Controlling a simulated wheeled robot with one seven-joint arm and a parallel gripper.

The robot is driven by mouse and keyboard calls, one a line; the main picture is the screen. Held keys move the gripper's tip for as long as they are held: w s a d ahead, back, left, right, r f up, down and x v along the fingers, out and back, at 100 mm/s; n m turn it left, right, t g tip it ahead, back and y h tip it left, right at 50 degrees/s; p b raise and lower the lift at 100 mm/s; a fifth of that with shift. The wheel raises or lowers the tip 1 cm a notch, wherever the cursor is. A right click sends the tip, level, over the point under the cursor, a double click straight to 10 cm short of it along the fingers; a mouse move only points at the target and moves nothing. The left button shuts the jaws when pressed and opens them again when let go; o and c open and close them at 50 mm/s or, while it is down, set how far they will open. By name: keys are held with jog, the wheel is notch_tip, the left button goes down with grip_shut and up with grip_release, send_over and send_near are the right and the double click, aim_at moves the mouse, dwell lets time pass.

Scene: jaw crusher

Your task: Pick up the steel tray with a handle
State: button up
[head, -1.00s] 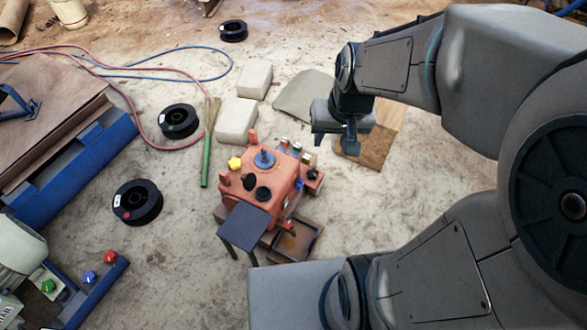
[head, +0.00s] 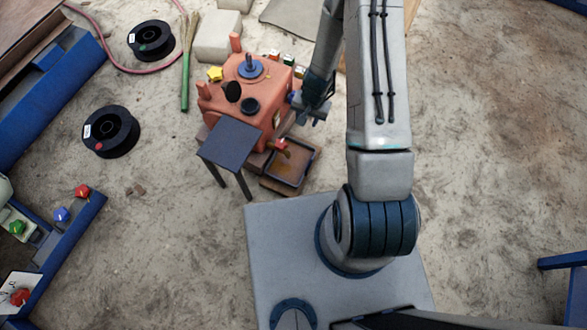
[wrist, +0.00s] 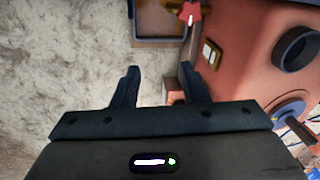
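The steel tray (head: 290,168) is a shallow, dark-rimmed pan with a rusty brown floor. It sits low against the front right of the orange crusher (head: 235,107). A small red piece (head: 281,146) shows at its crusher-side edge; I cannot tell if it is the handle. In the wrist view, part of the tray (wrist: 157,42) is at the top, cut off by the frame, with the red piece (wrist: 190,13) beside it. My gripper (head: 312,117) is beside the crusher's right side, behind the tray in the head view. In the wrist view its fingers (wrist: 168,84) are apart and empty.
A dark small table (head: 232,143) stands left of the tray. Black spools (head: 110,132), a green-handled broom (head: 186,75) and pale blocks (head: 217,37) lie to the left and back. The crusher wall is close on the wrist view's right.

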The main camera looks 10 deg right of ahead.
jog(key=m+g+h+b, duration=0.1)
jog(key=b, duration=0.3)
send_over(309, 165)
notch_tip(309, 165, down, 18)
jog(key=f+b, duration=0.1)
jog(key=f, duration=0.1)
jog(key=f+b, duration=0.1)
jog(key=f, duration=0.1)
jog(key=s+f+b, duration=0.1)
jog(key=f, duration=0.1)
jog(key=shift+d+f, duration=0.1)
jog(key=shift+f, duration=0.3)
jog(key=shift+w+a+f+b, duration=0.15)
jog(key=shift+f+b, duration=0.35)
jog(key=shift+f, duration=0.5)
jog(key=shift+w+f+b, duration=0.15)
jog(key=shift+f+b, duration=0.4)
jog(key=shift+f, duration=0.4)
jog(key=shift+w+a+f+b, duration=0.15)
jog(key=shift+f+b, duration=0.35)
jog(key=shift+f, duration=0.5)
jog(key=shift+d, duration=0.1)
jog(key=shift+r, duration=0.1)
grip_shut()
